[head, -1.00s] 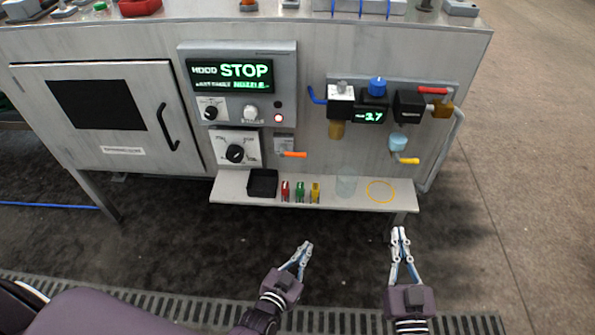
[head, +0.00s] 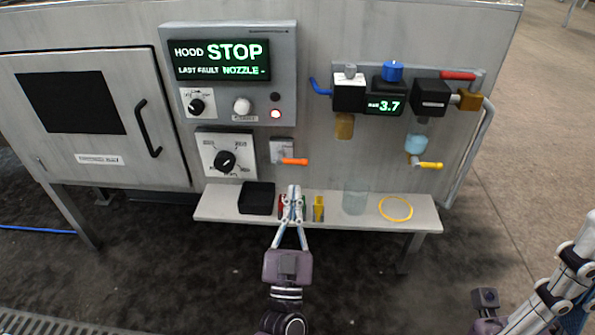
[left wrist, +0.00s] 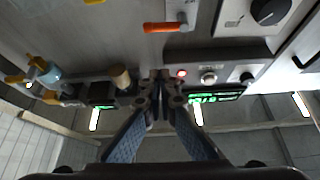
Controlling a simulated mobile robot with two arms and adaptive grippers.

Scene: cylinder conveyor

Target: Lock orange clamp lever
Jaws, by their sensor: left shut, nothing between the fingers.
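The orange clamp lever (head: 295,162) sticks out to the right from a small grey plate (head: 281,147) on the panel front. It lies nearly level. In the left wrist view the orange lever (left wrist: 161,27) is near the top, beside its grey plate (left wrist: 183,12). My left gripper (head: 294,190) is shut and empty, a little below the lever in the head view and apart from it. Its fingers (left wrist: 161,76) also show shut in the left wrist view. My right arm is at the lower right, with only part of the gripper body in view; its fingers are hidden.
A shelf (head: 340,212) below the panel holds a black tray (head: 257,197), small coloured items partly hidden by my left fingers, a clear cup (head: 355,197) and a yellow ring (head: 396,208). A knob box (head: 227,153) is left of the lever, a yellow-handled valve (head: 428,165) right.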

